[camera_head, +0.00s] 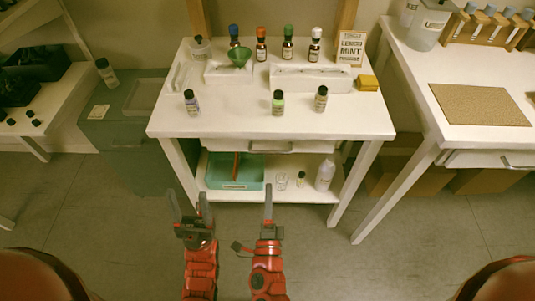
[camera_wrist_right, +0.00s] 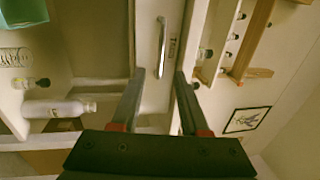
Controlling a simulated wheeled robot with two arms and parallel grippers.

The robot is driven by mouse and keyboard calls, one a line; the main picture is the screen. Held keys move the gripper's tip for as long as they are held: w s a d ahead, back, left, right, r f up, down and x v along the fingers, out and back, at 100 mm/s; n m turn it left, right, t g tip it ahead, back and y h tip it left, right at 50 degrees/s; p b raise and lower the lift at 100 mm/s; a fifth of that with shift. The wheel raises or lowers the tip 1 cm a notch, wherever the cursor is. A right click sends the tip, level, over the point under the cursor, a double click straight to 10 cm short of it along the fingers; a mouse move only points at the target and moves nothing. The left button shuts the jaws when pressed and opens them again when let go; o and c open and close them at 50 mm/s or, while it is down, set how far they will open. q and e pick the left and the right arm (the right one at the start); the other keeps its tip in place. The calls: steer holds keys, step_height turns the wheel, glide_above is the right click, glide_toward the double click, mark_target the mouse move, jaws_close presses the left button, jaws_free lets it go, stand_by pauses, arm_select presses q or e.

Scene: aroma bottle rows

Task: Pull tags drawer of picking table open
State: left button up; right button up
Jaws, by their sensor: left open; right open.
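The white picking table (camera_head: 350,120) stands in the middle of the head view. Under its top is a white drawer front (camera_head: 305,147) with a metal bar handle (camera_head: 257,151); the drawer looks shut. In the right wrist view, turned sideways, the handle (camera_wrist_right: 161,48) lies beside a small label that seems to read "Tags". My right gripper (camera_head: 268,190) is in front of the drawer, apart from the handle. In the wrist view its open, empty fingers (camera_wrist_right: 160,75) point at the handle. My left gripper (camera_head: 188,196) is open and empty, left of the right one.
The shelf below holds a teal bin (camera_head: 235,183), a glass and a white bottle (camera_head: 325,175). A grey cabinet (camera_head: 130,150) is left, another white table (camera_head: 455,80) right. The floor in front is clear.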

mark_target(269, 153)
steer(key=w+r, duration=0.1)
steer(key=w, duration=0.7)
steer(key=w+r+p, duration=0.1)
steer(key=w, duration=0.4)
steer(key=shift+w+r, duration=0.1)
steer(key=shift+r, duration=0.2)
jaws_close()
stand_by(0.7)
